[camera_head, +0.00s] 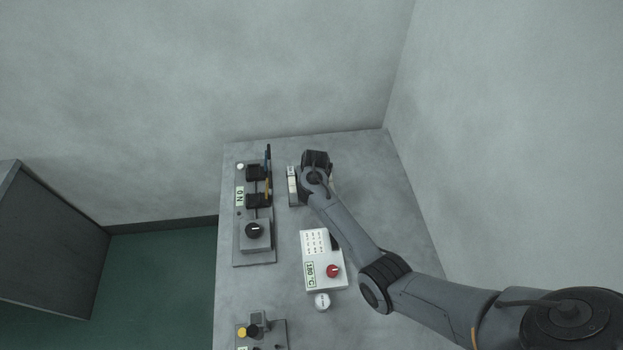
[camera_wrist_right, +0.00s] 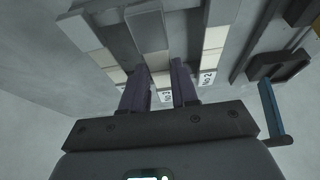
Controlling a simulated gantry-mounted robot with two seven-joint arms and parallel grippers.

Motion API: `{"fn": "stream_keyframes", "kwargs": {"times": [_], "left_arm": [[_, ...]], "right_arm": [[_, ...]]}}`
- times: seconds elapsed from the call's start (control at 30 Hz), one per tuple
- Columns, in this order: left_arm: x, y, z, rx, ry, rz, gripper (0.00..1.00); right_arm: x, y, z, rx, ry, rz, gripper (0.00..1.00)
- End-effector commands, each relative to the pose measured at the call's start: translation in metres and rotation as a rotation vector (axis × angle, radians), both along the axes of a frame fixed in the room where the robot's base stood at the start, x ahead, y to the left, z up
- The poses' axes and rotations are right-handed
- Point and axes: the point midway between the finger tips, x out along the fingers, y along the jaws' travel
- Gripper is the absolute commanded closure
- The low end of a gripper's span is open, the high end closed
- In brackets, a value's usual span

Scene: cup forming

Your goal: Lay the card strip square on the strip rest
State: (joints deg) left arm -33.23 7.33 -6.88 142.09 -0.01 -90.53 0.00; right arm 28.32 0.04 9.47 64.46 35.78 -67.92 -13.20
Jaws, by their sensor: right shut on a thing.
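In the right wrist view, the two dark fingers of my right gripper (camera_wrist_right: 160,88) close on a card strip (camera_wrist_right: 150,35), grey with a cream band and a labelled near end. Similar grey and cream strip-like pieces (camera_wrist_right: 213,40) lie on both sides of it; the one at right reads "No 2". In the head view, my right gripper (camera_head: 314,162) is over the right side of a small pale-topped holder (camera_head: 293,188), which the arm partly hides. I cannot tell which part is the strip rest, or whether the held strip touches it. My left gripper is not in view.
Left of the holder stands a grey panel (camera_head: 256,259) with a "0 N" display, black jaws and blue and yellow levers. Nearer is a white box (camera_head: 312,256) showing 180 °C, with a red knob. A round white piece (camera_head: 322,301) sits below it. The table's right side is bare.

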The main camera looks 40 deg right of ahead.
Motion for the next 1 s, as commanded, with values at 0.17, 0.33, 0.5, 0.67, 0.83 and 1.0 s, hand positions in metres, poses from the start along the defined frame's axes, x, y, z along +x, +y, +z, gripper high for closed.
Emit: {"fn": "stream_keyframes", "kwargs": {"times": [0.17,0.33,0.5,0.67,0.83,1.0], "left_arm": [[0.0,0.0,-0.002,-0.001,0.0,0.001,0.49],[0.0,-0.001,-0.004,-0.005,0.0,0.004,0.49],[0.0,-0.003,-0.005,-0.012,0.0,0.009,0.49],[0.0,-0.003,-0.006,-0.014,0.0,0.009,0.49],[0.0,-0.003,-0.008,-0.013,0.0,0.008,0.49],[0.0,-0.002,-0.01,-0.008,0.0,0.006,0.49]], "right_arm": [[0.0,0.0,-0.003,0.0,0.0,0.0,1.0],[0.0,0.0,-0.006,0.0,0.0,-0.001,1.0],[0.0,0.0,-0.008,0.0,0.0,-0.001,1.0],[0.0,0.0,-0.011,0.001,0.001,-0.001,1.0],[0.0,0.0,-0.013,0.001,0.001,-0.001,1.0],[0.0,0.0,-0.016,0.001,0.001,-0.001,1.0]]}}
